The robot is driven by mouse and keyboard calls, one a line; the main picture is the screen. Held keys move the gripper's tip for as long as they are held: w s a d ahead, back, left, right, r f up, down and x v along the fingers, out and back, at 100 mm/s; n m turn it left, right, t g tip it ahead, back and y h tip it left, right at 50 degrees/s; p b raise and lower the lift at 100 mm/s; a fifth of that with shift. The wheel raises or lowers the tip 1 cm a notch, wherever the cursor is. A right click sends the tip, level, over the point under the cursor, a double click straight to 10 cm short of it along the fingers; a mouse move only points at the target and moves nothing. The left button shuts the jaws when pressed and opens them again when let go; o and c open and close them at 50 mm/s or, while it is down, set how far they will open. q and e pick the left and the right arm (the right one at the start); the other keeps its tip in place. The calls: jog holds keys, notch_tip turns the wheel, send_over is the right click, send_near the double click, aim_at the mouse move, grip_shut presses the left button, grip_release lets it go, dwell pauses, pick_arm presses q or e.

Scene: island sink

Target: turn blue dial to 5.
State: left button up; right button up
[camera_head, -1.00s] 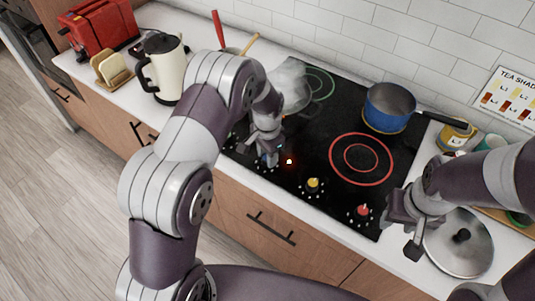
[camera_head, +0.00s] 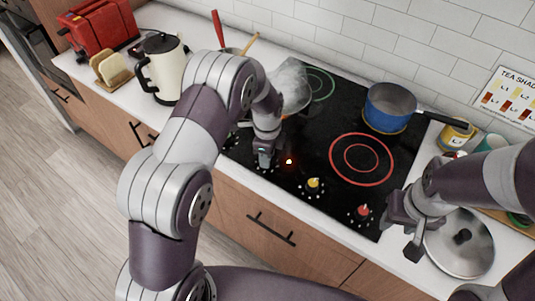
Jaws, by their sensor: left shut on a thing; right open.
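My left gripper (camera_head: 264,160) points down at the front edge of the black cooktop (camera_head: 305,145). It is shut on the blue dial, which is mostly hidden by the fingers, so its setting cannot be read. A yellow dial (camera_head: 313,184) and a red dial (camera_head: 363,210) stand to its right, each ringed by small white marks. My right gripper (camera_head: 408,232) is open and empty, near the cooktop's right front corner, beside a steel lid.
A blue saucepan (camera_head: 391,107) stands on the back right burner. A steaming pot (camera_head: 292,90) is partly hidden behind my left arm. The steel lid (camera_head: 460,243) lies on the right counter. A cream kettle (camera_head: 163,68) and red toaster (camera_head: 101,25) stand at left.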

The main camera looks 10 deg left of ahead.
pick_arm(q)
jog(key=m, duration=0.3)
jog(key=shift+w+r+m, duration=0.15)
jog(key=shift+m, duration=1.95)
jog(key=o, duration=1)
jog(key=shift+o, duration=0.2)
jog(key=shift+r, duration=0.2)
notch_tip(320, 180, up, 12)
jog(key=b, duration=0.2)
jog(key=shift+r, duration=0.15)
